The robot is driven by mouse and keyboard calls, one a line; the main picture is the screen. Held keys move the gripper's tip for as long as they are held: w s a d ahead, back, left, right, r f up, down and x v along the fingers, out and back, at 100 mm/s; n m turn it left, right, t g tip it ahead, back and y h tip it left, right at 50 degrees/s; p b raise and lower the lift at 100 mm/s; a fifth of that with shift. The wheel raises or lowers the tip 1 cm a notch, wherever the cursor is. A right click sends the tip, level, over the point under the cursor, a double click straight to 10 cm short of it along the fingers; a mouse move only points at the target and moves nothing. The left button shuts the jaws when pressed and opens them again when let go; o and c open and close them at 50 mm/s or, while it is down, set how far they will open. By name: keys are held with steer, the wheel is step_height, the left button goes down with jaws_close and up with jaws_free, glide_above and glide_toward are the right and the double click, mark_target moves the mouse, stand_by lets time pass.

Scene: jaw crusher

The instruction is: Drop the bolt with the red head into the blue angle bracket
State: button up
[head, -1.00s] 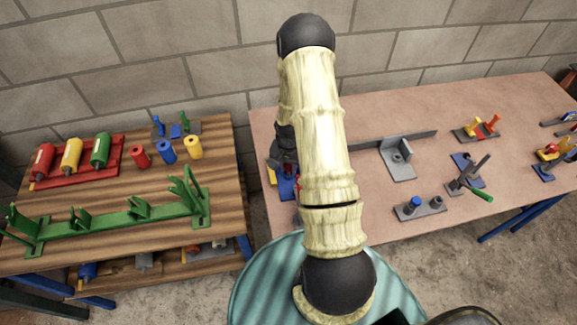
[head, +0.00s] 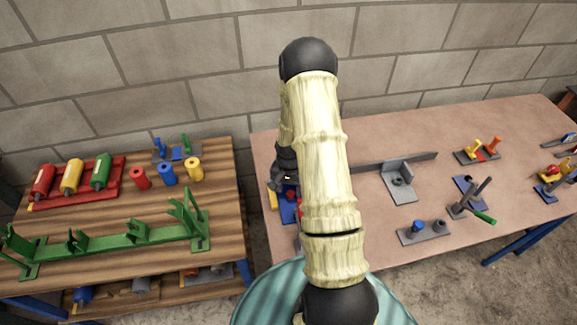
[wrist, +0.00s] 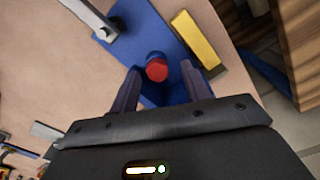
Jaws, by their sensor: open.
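In the wrist view a bolt with a red head (wrist: 157,71) sits at a flat blue piece (wrist: 152,30). My gripper (wrist: 161,66) is open, with one finger on each side of the red head. Whether the fingers touch it cannot be told. The blue piece also shows in the head view (head: 289,212) at the left end of the pink table, partly hidden by my arm. My gripper (head: 283,184) is above it there. I cannot tell whether this blue piece is the angle bracket; another small blue piece (head: 466,184) lies further right.
A yellow block (wrist: 197,38) lies beside the blue piece, near the table edge. A grey bar (wrist: 88,13) is on its other side. A grey angle bracket (head: 400,190) and a grey plate with pegs (head: 423,235) stand on the pink table (head: 360,215). A wooden table (head: 110,215) is left.

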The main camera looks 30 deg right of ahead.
step_height(320, 180, up, 16)
steer(key=b, duration=0.1)
stand_by(0.4)
steer(key=shift+a, duration=0.1)
stand_by(0.9)
steer(key=s+a+r+n+t, duration=0.2)
steer(key=s+a+r+n, duration=0.6)
steer(key=s+a, duration=0.4)
steer(key=shift+s+a+n+t, duration=0.15)
steer(key=shift+a+n+t, duration=0.15)
steer(key=shift+a+n, duration=0.35)
steer(key=shift+s+r, duration=0.15)
